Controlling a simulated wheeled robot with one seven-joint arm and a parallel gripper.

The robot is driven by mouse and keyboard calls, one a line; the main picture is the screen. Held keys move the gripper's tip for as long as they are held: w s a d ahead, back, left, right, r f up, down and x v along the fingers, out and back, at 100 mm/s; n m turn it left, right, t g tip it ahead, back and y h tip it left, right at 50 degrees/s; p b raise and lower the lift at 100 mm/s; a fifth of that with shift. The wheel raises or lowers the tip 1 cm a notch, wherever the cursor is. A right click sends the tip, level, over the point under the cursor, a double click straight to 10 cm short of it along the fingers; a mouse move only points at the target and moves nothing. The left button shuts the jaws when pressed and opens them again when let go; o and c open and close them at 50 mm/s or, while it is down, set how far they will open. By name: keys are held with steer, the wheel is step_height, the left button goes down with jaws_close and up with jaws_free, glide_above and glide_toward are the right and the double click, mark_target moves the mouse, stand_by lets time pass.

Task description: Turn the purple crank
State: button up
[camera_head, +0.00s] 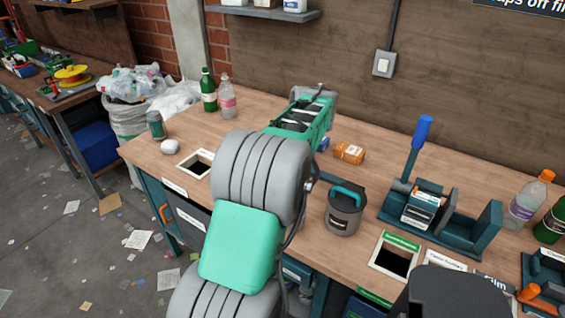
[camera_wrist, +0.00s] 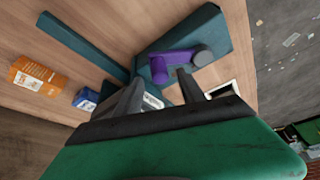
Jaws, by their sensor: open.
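The purple crank (camera_wrist: 178,62) shows in the wrist view, on a dark teal housing (camera_wrist: 222,38). It has an upright purple end at left and a short arm running right to a round grey part (camera_wrist: 203,55). My gripper (camera_wrist: 160,76) is open, with its two dark fingers apart and nothing seen between them. The fingertips point toward the crank, which lies just beyond them and nearer the right finger. I cannot tell whether that finger touches it. In the head view I cannot make out the crank; my arm blocks part of the bench there.
An orange box (camera_wrist: 36,76) and a blue box (camera_wrist: 85,99) lie left of the fingers in the wrist view. A teal beam (camera_wrist: 85,45) runs along the bench. A dark lidded canister (camera_head: 343,215) and a blue-handled press (camera_head: 413,155) stand right of my arm.

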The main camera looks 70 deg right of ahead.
steer(key=shift+v, duration=2.4)
